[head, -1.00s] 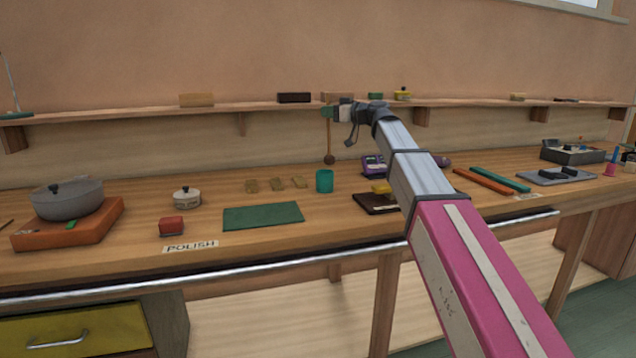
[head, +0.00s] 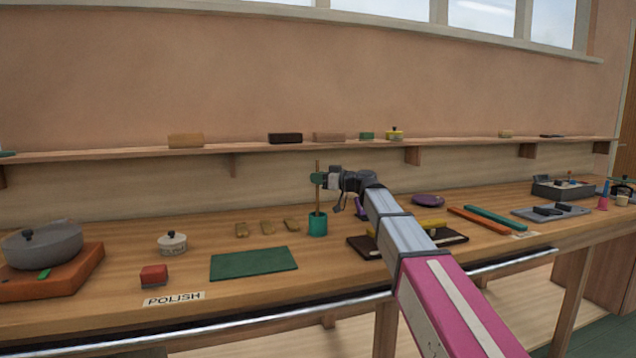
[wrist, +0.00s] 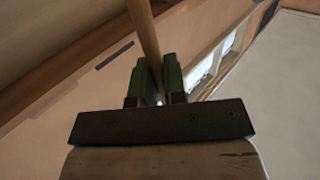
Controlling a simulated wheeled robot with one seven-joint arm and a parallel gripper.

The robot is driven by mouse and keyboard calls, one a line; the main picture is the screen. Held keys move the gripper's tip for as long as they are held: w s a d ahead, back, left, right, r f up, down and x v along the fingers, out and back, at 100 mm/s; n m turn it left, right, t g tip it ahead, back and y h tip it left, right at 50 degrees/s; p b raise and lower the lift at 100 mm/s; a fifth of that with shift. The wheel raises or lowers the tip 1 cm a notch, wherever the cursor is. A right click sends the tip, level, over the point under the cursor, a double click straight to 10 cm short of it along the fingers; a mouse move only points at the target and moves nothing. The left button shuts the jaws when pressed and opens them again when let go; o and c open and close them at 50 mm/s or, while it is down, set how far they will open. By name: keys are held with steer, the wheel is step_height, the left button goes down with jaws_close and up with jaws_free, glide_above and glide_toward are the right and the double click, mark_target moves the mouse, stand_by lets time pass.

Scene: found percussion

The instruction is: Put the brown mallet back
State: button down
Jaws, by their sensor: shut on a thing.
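The brown mallet (head: 317,197) stands upright as a thin wooden stick. My gripper (head: 317,179) is shut on the stick, with a short end showing above the green fingers. The stick's lower end meets the teal cup (head: 318,226) on the bench, and the mallet's round head is hidden, seemingly inside the cup. In the wrist view the stick (wrist: 143,30) runs between the two green fingers (wrist: 155,75); the cup does not show there.
Wooden clappers (head: 267,228) and a green mat (head: 253,263) lie left of the cup. A dark tray (head: 363,246) with a yellow block is close on the right. A shelf (head: 225,149) runs along the wall behind.

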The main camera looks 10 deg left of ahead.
steer(key=shift+f, duration=0.6)
steer(key=c, duration=1.2)
jaws_free()
steer(key=v, duration=1.2)
steer(key=shift+d, duration=0.1)
